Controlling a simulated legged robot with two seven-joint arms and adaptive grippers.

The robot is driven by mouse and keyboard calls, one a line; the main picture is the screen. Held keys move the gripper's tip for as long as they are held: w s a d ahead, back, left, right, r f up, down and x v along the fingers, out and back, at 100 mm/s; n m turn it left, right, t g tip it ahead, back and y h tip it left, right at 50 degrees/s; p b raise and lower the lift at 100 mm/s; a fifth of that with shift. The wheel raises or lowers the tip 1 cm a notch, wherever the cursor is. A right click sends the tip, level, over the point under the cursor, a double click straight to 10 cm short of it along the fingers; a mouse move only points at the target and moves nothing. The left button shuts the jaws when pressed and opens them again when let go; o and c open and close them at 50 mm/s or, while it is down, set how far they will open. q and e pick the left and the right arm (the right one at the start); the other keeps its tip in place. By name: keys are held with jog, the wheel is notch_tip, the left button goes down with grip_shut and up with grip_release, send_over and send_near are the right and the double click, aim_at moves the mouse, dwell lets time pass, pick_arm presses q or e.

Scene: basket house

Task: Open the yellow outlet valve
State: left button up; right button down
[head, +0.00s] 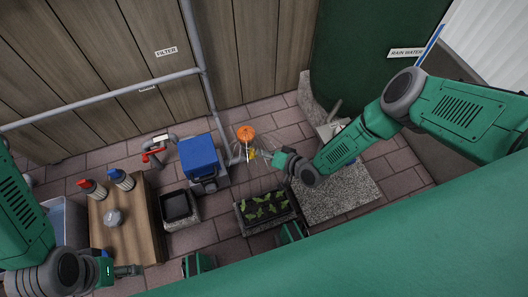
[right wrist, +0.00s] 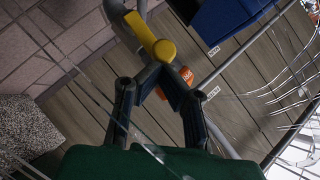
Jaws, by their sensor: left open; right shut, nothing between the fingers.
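The yellow outlet valve handle (head: 251,154) is small in the head view, just left of my right gripper (head: 281,157). In the right wrist view the yellow handle (right wrist: 150,37) is a bent lever on a grey pipe, just beyond the fingertips of my right gripper (right wrist: 156,76). Those fingers are shut with nothing between them. I cannot tell whether they touch the handle. My left gripper (head: 126,270) is open at the lower left, beside the wooden bench, far from the valve.
A blue box (head: 198,155) stands left of the valve, with a red-handled tap (head: 152,152) beyond it. An orange round object (head: 245,132) is close behind the valve. A planter (head: 265,210) stands in front. A green rain tank (head: 350,50) is at the back right. Clear curved outlines surround the valve.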

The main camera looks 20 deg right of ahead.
jog(key=shift+a+r+n+h+p, duration=0.15)
jog(key=shift+a+n+h+p, duration=0.35)
jog(key=shift+p, duration=0.6)
jog(key=shift+a, duration=0.15)
jog(key=shift+s+a+f+g+h+p, duration=0.1)
jog(key=shift+f+g+h+p, duration=0.2)
jog(key=shift+f, duration=0.05)
jog(key=d+v, duration=0.1)
jog(key=v, duration=1.1)
jog(key=shift+d+f+b, duration=0.2)
jog(key=shift+f+b, duration=0.15)
jog(key=shift+b, duration=0.1)
